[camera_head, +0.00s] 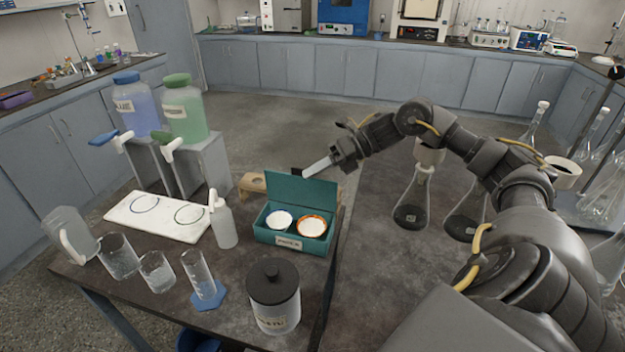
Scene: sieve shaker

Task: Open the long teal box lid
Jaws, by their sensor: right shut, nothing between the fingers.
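The teal box (295,240) stands on the dark bench in the middle of the view. Its lid (300,196) is raised and stands nearly upright at the back of the box. Two round white dishes show inside, one plain (279,220) and one with an orange rim (311,227). My right gripper (305,172) is at the top edge of the lid, with its fingers shut and nothing held. I cannot tell whether the fingers touch the lid. My left gripper is not in view.
A wash bottle (223,222) and a white tray (150,217) stand left of the box. A dark-lidded jar (274,296) stands in front, and several glass vessels are at front left. Flasks (412,200) stand at the right, near my right arm. The bench between box and flasks is clear.

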